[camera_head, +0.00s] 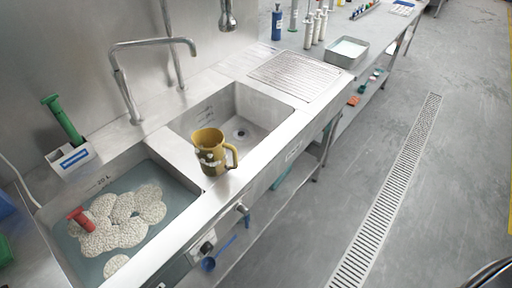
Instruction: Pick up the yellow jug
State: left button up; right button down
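The yellow jug (210,158) is a mustard-yellow mug-like jug with an open top and dark and pale markings on its side. It stands upright around the front of the divider between the two sink basins. Its handle (233,155) points right, toward the front edge of the counter. Nothing holds the jug. Neither of my grippers is in view.
The left basin (185,205) holds water, pale round clumps and a red-handled tool (80,218). The right basin (262,108) looks empty. A tall faucet (128,90) stands behind. A green-handled brush (62,120) stands at left. The floor (350,160) in front is open.

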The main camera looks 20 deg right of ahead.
aim_at(209, 145)
jog(key=i+l, duration=0.25)
jog(key=i+l+u, duration=0.1)
jog(key=l, duration=0.3)
jog(key=i+l, duration=0.55)
jog(key=l, duration=0.2)
jog(key=j+u, duration=0.05)
